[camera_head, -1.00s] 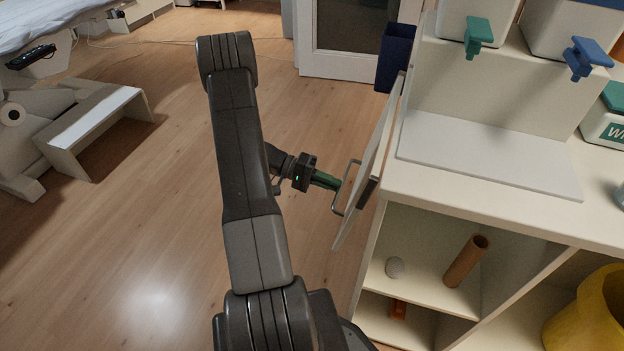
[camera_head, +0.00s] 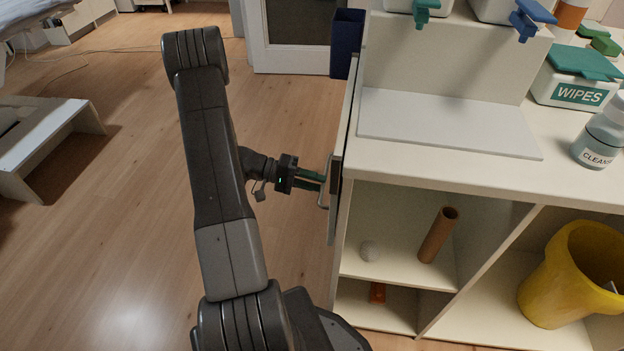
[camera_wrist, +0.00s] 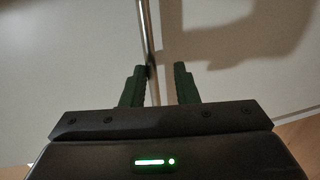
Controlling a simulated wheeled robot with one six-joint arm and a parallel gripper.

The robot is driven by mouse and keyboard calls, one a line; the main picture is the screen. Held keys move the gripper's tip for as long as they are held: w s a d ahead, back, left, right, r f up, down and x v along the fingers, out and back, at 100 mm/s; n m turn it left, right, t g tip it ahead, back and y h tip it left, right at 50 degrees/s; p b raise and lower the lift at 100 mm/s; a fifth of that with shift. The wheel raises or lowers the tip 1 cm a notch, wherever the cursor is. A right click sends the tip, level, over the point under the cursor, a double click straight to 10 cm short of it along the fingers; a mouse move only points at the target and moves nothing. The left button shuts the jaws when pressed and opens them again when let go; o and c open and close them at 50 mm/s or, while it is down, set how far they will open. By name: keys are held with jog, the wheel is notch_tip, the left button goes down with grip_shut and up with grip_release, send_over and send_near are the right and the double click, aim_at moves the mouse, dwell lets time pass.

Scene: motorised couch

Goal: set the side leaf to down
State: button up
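The side leaf (camera_head: 333,222) is a pale panel on the left side of the white cabinet. In the head view it hangs nearly edge-on, steep and close against the cabinet side. Its metal handle (camera_head: 323,197) sticks out to the left. My gripper (camera_head: 322,181) is at the handle, its green fingers parted. In the wrist view my gripper (camera_wrist: 160,72) shows a clear gap between its fingers. The handle bar (camera_wrist: 145,30) runs beside the left finger, and the leaf (camera_wrist: 70,50) fills the background. The leaf's hinge and support are mostly hidden.
The cabinet top (camera_head: 440,172) carries a grey board (camera_head: 440,125), a wipes box (camera_head: 578,88) and a cleaner bottle (camera_head: 600,135). A dark blue bin (camera_head: 346,45) is behind the leaf. A yellow bucket (camera_head: 560,285) sits in the lower shelf.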

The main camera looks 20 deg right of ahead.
jog(key=shift+o, duration=1.1)
jog(key=shift+s+d+f, duration=0.1)
jog(key=shift+d+f, duration=0.05)
jog(key=shift+f, duration=0.3)
jog(key=shift+r, duration=0.15)
jog(key=shift+r, duration=0.1)
jog(key=shift+w, duration=0.2)
jog(key=p+v, duration=0.2)
jog(key=v, duration=1.1)
jog(key=shift+w+a, duration=0.2)
jog(key=shift+a, duration=0.2)
jog(key=shift+d, duration=0.1)
jog(key=b+x, duration=0.1)
jog(key=x, duration=1.2)
jog(key=shift+s+d+b, duration=0.2)
jog(key=shift+d+b, duration=0.05)
jog(key=shift+b, duration=0.1)
